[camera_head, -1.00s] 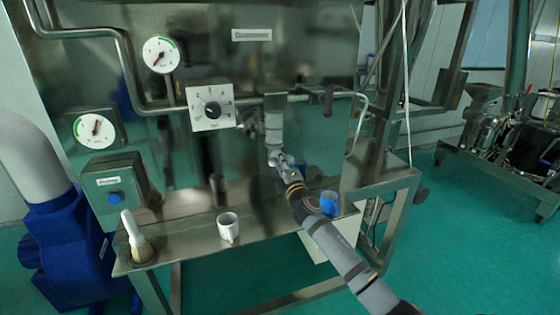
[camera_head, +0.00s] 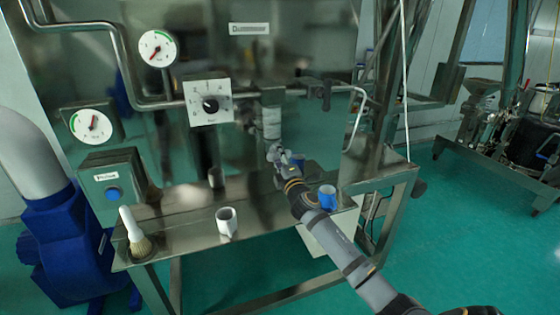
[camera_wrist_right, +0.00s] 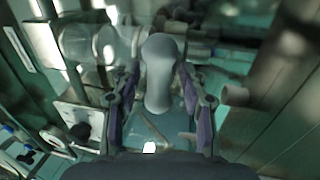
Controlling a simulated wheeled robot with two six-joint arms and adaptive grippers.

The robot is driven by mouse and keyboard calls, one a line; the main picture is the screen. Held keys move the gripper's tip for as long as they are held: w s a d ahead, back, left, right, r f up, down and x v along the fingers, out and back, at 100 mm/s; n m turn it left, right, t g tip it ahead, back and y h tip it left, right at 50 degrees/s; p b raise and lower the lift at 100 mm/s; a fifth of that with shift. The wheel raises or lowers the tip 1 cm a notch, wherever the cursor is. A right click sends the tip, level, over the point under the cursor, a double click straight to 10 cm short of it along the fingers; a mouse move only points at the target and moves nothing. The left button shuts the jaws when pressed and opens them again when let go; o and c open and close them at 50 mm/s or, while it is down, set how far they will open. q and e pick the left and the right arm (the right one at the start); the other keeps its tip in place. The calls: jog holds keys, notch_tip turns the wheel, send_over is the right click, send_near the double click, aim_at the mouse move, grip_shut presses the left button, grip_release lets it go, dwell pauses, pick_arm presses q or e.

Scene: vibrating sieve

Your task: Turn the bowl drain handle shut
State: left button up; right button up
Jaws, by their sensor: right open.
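A grey, rounded paddle-like lever (camera_wrist_right: 160,72), which appears to be the drain handle, lies between the two fingers of my right gripper (camera_wrist_right: 158,105) in the right wrist view. The fingers are open, one on each side of it; I cannot tell if either touches it. In the head view my right gripper (camera_head: 274,152) is just below the grey vertical drain pipe (camera_head: 271,122) on the steel machine front. The handle is too small and hidden there to make out. My left gripper is not in view.
A dial box (camera_head: 209,103) and two gauges are left of the drain. A bent pipe (camera_head: 357,120) is to the right.

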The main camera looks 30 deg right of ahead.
jog(key=v, duration=1.2)
jog(key=shift+w, duration=0.1)
